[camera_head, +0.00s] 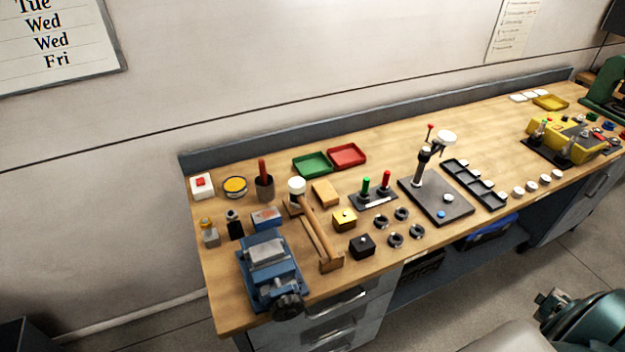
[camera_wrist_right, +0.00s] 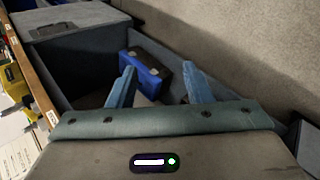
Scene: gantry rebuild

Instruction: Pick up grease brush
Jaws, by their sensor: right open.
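A red-handled tool that looks like the grease brush (camera_head: 262,166) stands upright in a dark brown cup (camera_head: 265,189) at the left end of the workbench in the head view; its lower end is hidden in the cup. A round tin with yellow contents (camera_head: 235,187) sits just left of the cup. My right gripper (camera_wrist_right: 160,88) is open and empty in the right wrist view, far from the brush, facing the space under the bench. My left gripper is not in view.
A blue vise (camera_head: 268,270) stands at the bench's front left corner. A blue case (camera_wrist_right: 146,72) sits under the bench.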

